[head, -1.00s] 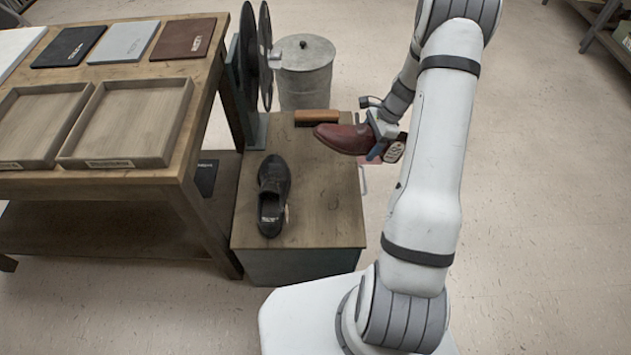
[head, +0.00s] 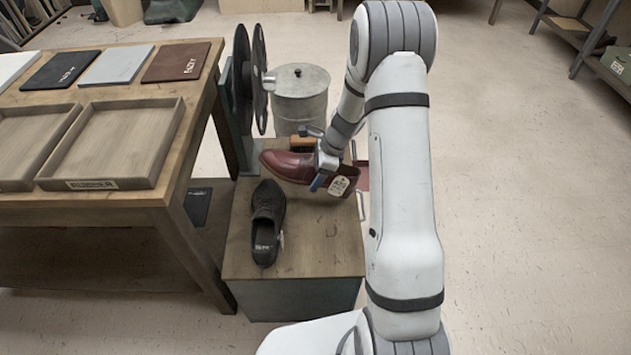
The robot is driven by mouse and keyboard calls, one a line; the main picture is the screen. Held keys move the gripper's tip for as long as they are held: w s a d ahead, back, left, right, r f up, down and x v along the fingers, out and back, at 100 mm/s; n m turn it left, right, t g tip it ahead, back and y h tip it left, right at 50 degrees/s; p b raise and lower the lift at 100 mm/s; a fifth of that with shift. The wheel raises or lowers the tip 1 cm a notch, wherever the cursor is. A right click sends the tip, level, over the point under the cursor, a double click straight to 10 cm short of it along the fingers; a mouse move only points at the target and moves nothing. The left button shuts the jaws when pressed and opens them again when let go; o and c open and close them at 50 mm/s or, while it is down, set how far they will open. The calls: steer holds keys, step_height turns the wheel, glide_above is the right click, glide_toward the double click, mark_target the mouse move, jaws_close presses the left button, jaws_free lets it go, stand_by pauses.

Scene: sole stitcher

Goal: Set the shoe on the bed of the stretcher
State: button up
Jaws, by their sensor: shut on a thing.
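A brown-red leather shoe (head: 285,166) is held in the air above the right back part of a wooden-topped cabinet. My gripper (head: 325,172) is shut on it near its heel end, and the toe points left. A pale tag (head: 338,186) hangs at its heel. A second shoe, black (head: 267,215), lies on the cabinet top (head: 315,240) with its toe toward the back. I cannot make out a stretcher or its bed in this view.
A workbench (head: 150,200) at the left carries open wooden trays (head: 110,140) and flat coloured sheets (head: 175,62). Dark wheels (head: 242,85) stand behind the cabinet, with a metal bin (head: 300,100) beside them.

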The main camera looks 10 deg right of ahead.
steer(key=shift+w+a, duration=0.2)
steer(key=shift+a, duration=0.5)
step_height(320, 180, down, 4)
steer(key=shift+r+b, duration=0.2)
steer(key=shift+b, duration=0.6)
steer(key=shift+r, duration=0.1)
steer(key=o, duration=2)
steer(key=shift+o, duration=0.2)
